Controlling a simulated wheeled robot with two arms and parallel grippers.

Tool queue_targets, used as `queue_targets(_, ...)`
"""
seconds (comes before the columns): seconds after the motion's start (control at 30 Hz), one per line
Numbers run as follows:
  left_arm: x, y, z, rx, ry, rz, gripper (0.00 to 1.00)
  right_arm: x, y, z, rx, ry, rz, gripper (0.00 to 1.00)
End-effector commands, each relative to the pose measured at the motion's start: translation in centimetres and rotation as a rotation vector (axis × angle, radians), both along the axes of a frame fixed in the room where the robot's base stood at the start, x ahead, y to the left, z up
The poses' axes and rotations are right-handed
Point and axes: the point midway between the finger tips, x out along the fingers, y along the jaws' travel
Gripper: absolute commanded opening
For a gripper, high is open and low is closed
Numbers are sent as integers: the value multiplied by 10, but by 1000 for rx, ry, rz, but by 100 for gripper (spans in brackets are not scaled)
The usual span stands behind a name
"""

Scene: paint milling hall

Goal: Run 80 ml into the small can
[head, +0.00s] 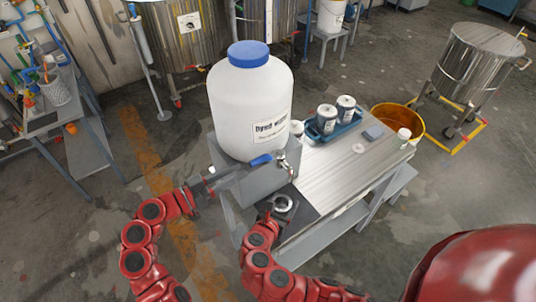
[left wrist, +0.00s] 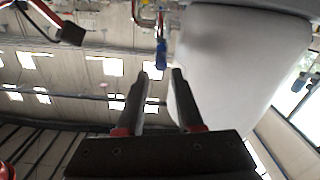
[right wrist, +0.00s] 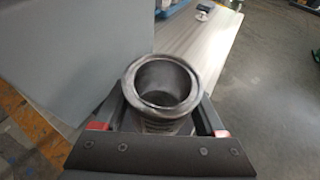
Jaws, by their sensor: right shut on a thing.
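A large white drum (head: 250,105) with a blue lid stands on a grey block at the bench's left end. Its metal tap (head: 284,163) has a blue lever (head: 261,160), which also shows in the left wrist view (left wrist: 161,52) just beyond the fingertips. My left gripper (head: 232,175) is open and empty beside the drum, pointing at the lever and apart from it. The small can (head: 283,202) is upright below the tap. My right gripper (right wrist: 160,122) is shut on the can (right wrist: 161,82). The can's inside looks dark and empty. No stream shows at the tap.
On the metal bench (head: 335,172) are a blue tray (head: 335,130) with two dark, light-topped cans and a small grey block (head: 373,133). A yellow bucket (head: 397,122) stands beyond the bench. A steel vat (head: 478,62) stands at right. The bench's middle is mostly clear.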

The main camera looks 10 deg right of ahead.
Motion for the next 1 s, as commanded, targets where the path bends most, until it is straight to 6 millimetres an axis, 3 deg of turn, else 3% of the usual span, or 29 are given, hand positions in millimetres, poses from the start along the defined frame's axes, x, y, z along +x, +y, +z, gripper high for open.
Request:
queue_targets(0.3,21,-62,-1,1,5,-5,36,0,0,0,0,0,0,18)
queue_targets(0.5,35,-91,0,0,3,1,36,0,0,0,0,0,0,18)
queue_targets(0.7,39,-102,-1,1,6,4,36,0,0,0,0,0,0,18)
queue_targets(0.93,39,-102,-1,0,4,5,36,0,0,0,0,0,0,18)
queue_targets(1.0,39,-102,-1,0,4,5,25,0,0,0,0,0,0,18)
